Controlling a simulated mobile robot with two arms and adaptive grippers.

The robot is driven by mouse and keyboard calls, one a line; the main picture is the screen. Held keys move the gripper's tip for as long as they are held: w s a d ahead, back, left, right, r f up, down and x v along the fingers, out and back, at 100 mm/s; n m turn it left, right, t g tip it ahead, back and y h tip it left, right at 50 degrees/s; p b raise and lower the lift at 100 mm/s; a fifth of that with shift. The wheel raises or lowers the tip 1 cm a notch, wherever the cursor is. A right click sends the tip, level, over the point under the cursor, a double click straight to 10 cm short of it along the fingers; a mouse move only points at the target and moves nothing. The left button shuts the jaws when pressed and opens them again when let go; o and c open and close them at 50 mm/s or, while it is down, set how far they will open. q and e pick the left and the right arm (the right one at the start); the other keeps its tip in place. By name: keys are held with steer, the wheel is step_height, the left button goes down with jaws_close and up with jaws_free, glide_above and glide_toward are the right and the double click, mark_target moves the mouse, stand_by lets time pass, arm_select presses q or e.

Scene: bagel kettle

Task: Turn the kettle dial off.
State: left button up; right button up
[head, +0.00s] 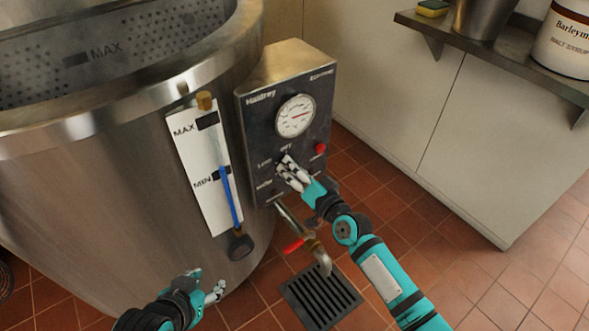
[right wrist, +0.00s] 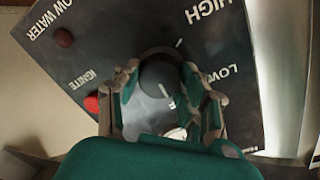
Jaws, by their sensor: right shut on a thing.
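The black kettle dial (right wrist: 160,76) is on the control panel (head: 265,130), on the side of the big steel kettle (head: 90,200). In the right wrist view, LOW and HIGH labels are to its right and above. A white line shows on its near part. My right gripper (head: 287,172) covers the dial in the head view. In the right wrist view, its fingers (right wrist: 158,92) stand on both sides of the dial, shut on it. My left gripper (head: 213,290) is open and empty, low in front of the kettle.
The panel has a round gauge (head: 296,116) and a red button (head: 320,149). Below it are a drain pipe with a red-handled valve (head: 294,246) and a floor grate (head: 320,294). A sight tube (head: 229,200) is to the left. A shelf (head: 490,55) is upper right.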

stand_by(0.4)
steer(key=o, duration=1.2)
steer(key=v, duration=1.2)
